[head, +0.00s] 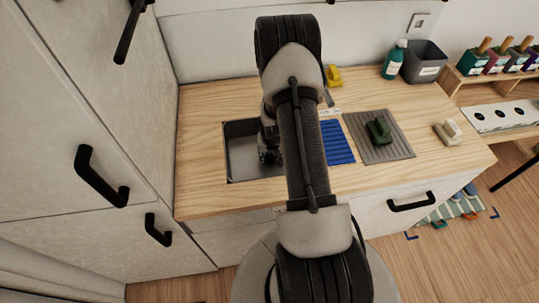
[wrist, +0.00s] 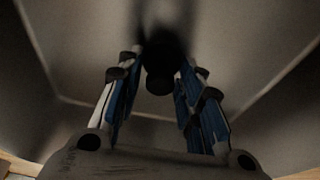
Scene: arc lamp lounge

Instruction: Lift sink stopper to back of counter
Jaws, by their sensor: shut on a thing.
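The sink stopper (wrist: 159,82) is a dark, rounded piece between my fingertips in the wrist view. In the head view my gripper (head: 268,154) shows only partly over the sink (head: 241,160), and my arm hides the stopper and the sink's right part. The wooden counter (head: 208,115) runs around the sink, with a bare strip at its back left.
Right of the sink lie a blue ribbed mat (head: 337,146) and a grey ribbed board (head: 396,148) with a green object (head: 378,130). A yellow object (head: 334,76), a green bottle (head: 394,62) and a grey bin (head: 424,62) stand along the back. A pale object (head: 447,131) is farther right.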

